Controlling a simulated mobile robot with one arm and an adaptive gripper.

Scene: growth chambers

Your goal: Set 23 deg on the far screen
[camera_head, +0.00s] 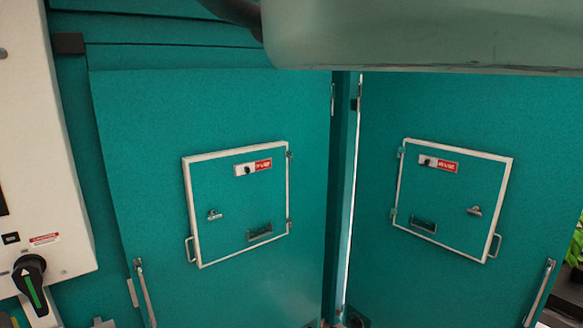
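No screen with a readable temperature shows in the head view. A white control panel (38,130) stands at the left edge, cut off by the frame. A dark patch on its left edge is cut off, and I cannot tell whether it is a screen. A black rotary knob with a green stripe (31,284) sits low on the panel. My gripper is not in view.
Two teal chamber doors, a left one (140,150) and a right one (545,130), meet at a narrow gap. Each has a white-framed hatch, left (220,225) and right (450,195). A pale rounded body (420,35) blocks the top right. Green plants (577,245) show at the right edge.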

